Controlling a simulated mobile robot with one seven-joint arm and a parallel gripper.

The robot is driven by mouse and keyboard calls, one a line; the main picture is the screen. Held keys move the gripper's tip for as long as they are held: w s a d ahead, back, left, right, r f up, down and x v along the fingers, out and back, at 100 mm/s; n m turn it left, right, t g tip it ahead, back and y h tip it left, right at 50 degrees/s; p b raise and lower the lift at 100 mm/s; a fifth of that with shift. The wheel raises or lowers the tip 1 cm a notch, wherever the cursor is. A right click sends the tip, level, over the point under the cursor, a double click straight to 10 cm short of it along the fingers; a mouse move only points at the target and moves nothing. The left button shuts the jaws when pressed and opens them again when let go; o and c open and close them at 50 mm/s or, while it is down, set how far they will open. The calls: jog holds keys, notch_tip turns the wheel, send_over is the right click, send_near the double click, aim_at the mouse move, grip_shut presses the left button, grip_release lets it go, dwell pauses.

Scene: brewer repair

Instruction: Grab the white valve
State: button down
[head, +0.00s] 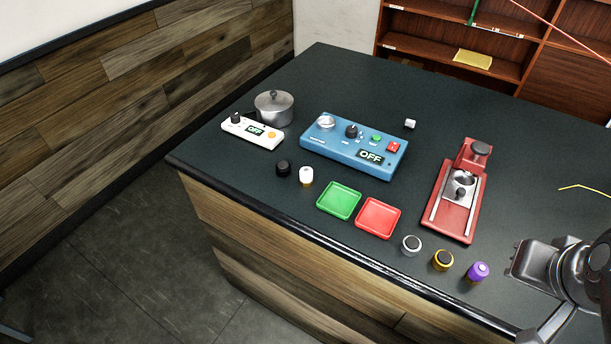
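A small upright cylinder with a white top and a tan lower part, which looks like the white valve (306,176), stands on the dark counter (240,165) near its front edge. A black knob (283,168) stands just to its left. My arm is at the lower right of the head view, with a grey metal end that seems to be my gripper (530,260). It is far to the right of the white valve and apart from it. I cannot make out its fingers or whether they are open.
A green tray (339,200) and a red tray (378,217) lie right of the valve. Behind are a blue control box (330,145), a white box (240,134) and a pot (274,107). Silver (411,245), gold (443,260) and purple (477,271) knobs and a red device (437,212) stand nearer my arm.

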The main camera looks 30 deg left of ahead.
jog(key=c, duration=2.2)
grip_release()
jog(key=c, duration=1)
grip_release()
jog(key=w+a+r+n+g+y, duration=0.15)
jog(key=w+a+r, duration=0.25)
jog(key=w+a, duration=0.6)
jog(key=n+g+h, duration=0.1)
jog(key=g+h, duration=0.1)
jog(key=g, duration=0.2)
send_over(306, 171)
jog(key=w, duration=0.1)
jog(key=shift+y, duration=0.25)
jog(key=f, duration=1.3)
jog(key=shift+w+d+f, duration=0.1)
jog(key=shift+d+f, duration=0.15)
jog(key=shift+f, duration=0.15)
jog(key=shift+s+a+f, duration=0.1)
jog(key=shift+s+f, duration=0.05)
jog(key=shift+f, duration=0.85)
jog(key=shift+s+a+f, duration=0.1)
jog(key=shift+s+f, duration=0.1)
jog(key=shift+f, duration=0.8)
jog(key=shift+s+a+f, duration=0.1)
jog(key=shift+s+f, duration=0.05)
jog(key=shift+f, duration=0.85)
